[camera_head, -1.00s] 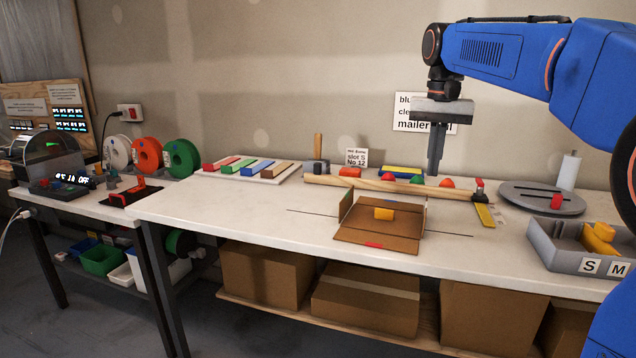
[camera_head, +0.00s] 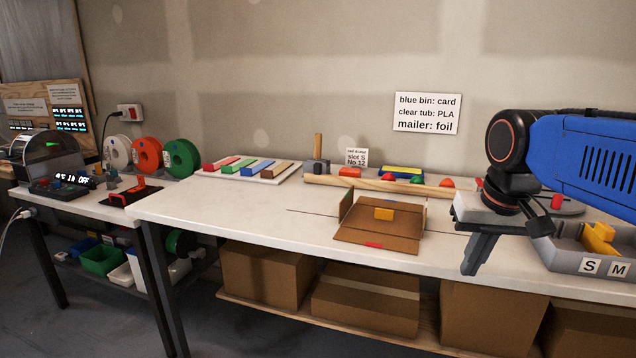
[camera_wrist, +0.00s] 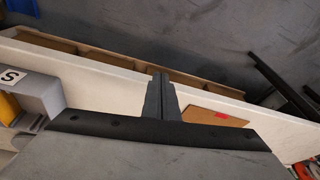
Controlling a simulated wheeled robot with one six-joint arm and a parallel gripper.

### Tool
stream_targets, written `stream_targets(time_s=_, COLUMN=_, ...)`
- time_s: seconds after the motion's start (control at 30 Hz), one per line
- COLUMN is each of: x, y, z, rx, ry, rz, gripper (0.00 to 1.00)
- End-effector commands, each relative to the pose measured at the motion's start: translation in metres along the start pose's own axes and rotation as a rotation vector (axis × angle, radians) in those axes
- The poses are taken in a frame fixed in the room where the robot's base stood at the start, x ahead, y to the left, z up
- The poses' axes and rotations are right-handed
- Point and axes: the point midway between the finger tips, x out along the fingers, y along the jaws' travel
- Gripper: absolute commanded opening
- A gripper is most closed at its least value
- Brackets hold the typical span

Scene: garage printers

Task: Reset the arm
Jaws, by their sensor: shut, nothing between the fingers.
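My gripper (camera_head: 470,268) is shut and empty. In the head view it hangs at the right, in front of the white bench's front edge, pointing down and a little left. It is right of the open cardboard box (camera_head: 350,236) and left of the grey S/M tray (camera_head: 566,262). In the wrist view my gripper (camera_wrist: 158,82) shows its two fingers together over the bench edge, with the S label of the tray at the left and a corner of the cardboard box (camera_wrist: 205,116) at the right.
A wooden rail (camera_head: 375,185) lies behind. The tray holds a yellow part (camera_head: 598,238). Cardboard boxes (camera_head: 365,300) stand on the shelf below. Spools (camera_head: 181,158) stand far left.

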Motion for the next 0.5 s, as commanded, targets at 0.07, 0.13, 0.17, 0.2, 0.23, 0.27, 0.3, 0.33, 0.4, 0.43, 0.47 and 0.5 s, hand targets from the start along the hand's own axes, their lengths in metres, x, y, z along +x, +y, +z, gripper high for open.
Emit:
stream_targets(time_s=0.07, x=0.014, y=0.005, z=0.028, rx=-0.021, ry=0.023, rz=-0.003, gripper=0.0)
stream_targets(time_s=0.13, x=0.028, y=0.009, z=0.05, rx=-0.042, ry=0.044, rz=-0.006, gripper=0.0)
stream_targets(time_s=0.17, x=0.034, y=0.011, z=0.06, rx=-0.05, ry=0.052, rz=-0.006, gripper=0.0)
stream_targets(time_s=0.2, x=0.043, y=0.013, z=0.072, rx=-0.062, ry=0.064, rz=-0.007, gripper=0.0)
stream_targets(time_s=0.23, x=0.049, y=0.014, z=0.081, rx=-0.07, ry=0.072, rz=-0.008, gripper=0.0)
stream_targets(time_s=0.27, x=0.055, y=0.015, z=0.089, rx=-0.077, ry=0.081, rz=-0.009, gripper=0.0)
stream_targets(time_s=0.3, x=0.063, y=0.017, z=0.1, rx=-0.088, ry=0.091, rz=-0.009, gripper=0.0)
stream_targets(time_s=0.33, x=0.069, y=0.019, z=0.108, rx=-0.095, ry=0.099, rz=-0.009, gripper=0.0)
stream_targets(time_s=0.4, x=0.081, y=0.021, z=0.123, rx=-0.109, ry=0.114, rz=-0.01, gripper=0.0)
stream_targets(time_s=0.43, x=0.086, y=0.022, z=0.128, rx=-0.115, ry=0.119, rz=-0.01, gripper=0.0)
stream_targets(time_s=0.47, x=0.089, y=0.023, z=0.133, rx=-0.12, ry=0.124, rz=-0.01, gripper=0.0)
stream_targets(time_s=0.5, x=0.094, y=0.024, z=0.138, rx=-0.125, ry=0.129, rz=-0.01, gripper=0.0)
